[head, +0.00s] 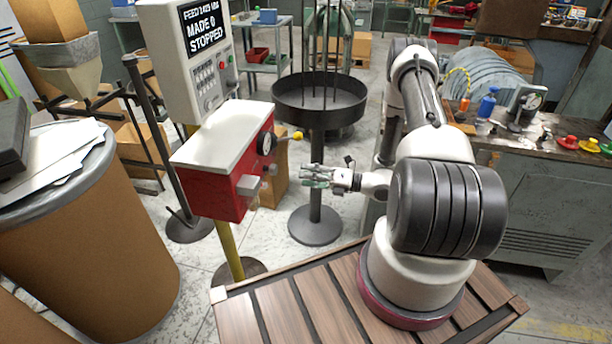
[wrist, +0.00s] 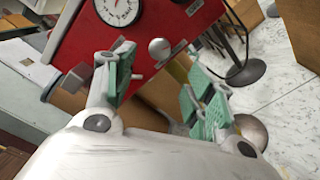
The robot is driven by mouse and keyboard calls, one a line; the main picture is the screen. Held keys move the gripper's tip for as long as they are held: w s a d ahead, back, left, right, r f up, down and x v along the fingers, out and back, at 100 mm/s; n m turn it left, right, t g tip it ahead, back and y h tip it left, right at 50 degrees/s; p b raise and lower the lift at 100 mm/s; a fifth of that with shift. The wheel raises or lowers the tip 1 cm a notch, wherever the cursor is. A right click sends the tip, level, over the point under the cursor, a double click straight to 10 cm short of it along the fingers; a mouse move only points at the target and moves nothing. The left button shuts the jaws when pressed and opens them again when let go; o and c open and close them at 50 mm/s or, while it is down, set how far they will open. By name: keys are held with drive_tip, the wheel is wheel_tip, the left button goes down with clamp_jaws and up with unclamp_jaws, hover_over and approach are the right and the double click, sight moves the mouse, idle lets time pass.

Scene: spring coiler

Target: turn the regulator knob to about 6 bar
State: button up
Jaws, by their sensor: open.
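A red box (head: 215,180) with a pale top carries a round dial gauge (head: 266,143) on its right-hand face. In the wrist view the gauge (wrist: 118,10) is partly cut off at the top, and I cannot read its needle. A rounded silver knob (wrist: 159,48), which looks like the regulator knob, sticks out of the red face below the gauge. It also shows in the head view (head: 270,168). My gripper (head: 312,177) is open and empty, to the right of the box and apart from it. In the wrist view the knob appears beyond the gap between the green-padded fingers.
A yellow-tipped lever (head: 297,135) sticks out beside the gauge, and a grey block (head: 248,185) juts from the box. A control panel (head: 185,60) reading "STOPPED" stands above. A round black tray on a stand (head: 320,115) is behind my gripper. A cardboard drum (head: 90,240) is at left.

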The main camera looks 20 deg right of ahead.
sight(276, 170)
drive_tip(key=w+a+n, duration=0.2)
drive_tip(key=a+n, duration=0.1)
drive_tip(key=n, duration=0.1)
drive_tip(key=w+a+n, duration=0.2)
drive_tip(key=a+n, duration=0.1)
drive_tip(key=n, duration=0.2)
drive_tip(key=w+a+n, duration=0.3)
drive_tip(key=n, duration=0.2)
drive_tip(key=shift+a+r, duration=0.15)
drive_tip(key=c, duration=1)
drive_tip(key=shift+m, duration=0.3)
drive_tip(key=shift+c, duration=0.2)
drive_tip(key=o, duration=1)
drive_tip(key=shift+o, duration=0.2)
drive_tip(key=shift+s, duration=0.1)
